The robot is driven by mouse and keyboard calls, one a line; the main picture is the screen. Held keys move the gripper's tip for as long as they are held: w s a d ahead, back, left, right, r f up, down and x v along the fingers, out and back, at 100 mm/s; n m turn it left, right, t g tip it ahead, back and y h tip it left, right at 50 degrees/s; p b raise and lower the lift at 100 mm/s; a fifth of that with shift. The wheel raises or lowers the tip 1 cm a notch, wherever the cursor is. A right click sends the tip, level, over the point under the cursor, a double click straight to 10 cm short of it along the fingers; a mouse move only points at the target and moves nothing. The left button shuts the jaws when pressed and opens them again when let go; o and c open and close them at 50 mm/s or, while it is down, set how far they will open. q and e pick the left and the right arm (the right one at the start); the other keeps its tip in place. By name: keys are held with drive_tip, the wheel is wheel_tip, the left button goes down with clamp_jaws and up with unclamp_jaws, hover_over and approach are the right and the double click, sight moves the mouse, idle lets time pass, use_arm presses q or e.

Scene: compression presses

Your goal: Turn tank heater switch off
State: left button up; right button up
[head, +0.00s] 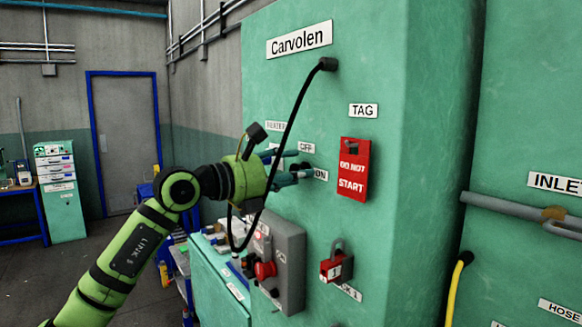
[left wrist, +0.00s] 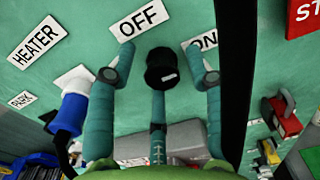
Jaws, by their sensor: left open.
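The heater switch is a black round knob (left wrist: 161,68) on the green Carvolen cabinet (head: 385,60). A small pale mark shows on the knob. The OFF label (left wrist: 139,20) is above and left of it, and the ON label (left wrist: 203,41) is to its right. A HEATER label (left wrist: 36,42) is farther left. My left gripper (head: 303,165) is open at the panel, and in the left wrist view (left wrist: 161,50) its fingers stand on either side of the knob, with no clear contact visible. In the head view the fingers mostly hide the knob. My right gripper is not in view.
A black cable (head: 291,105) hangs down in front of the panel, close to my left wrist. A red DO NOT START tag (head: 354,169) hangs right of the gripper. Below are a grey box with a red button (head: 265,270) and a red padlock (head: 336,266).

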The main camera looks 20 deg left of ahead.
use_arm(q)
clamp_jaws()
drive_tip(key=n+b, duration=0.1)
drive_tip(key=n, duration=0.3)
drive_tip(key=shift+a+r, duration=0.1)
drive_tip(key=n+b, duration=0.1)
drive_tip(key=n, duration=0.3)
drive_tip(key=shift+a+r+n, duration=0.1)
drive_tip(key=shift+n, duration=0.2)
drive_tip(key=n, duration=0.5)
drive_tip(key=shift+b, duration=0.4)
drive_tip(key=shift+n, duration=2.2)
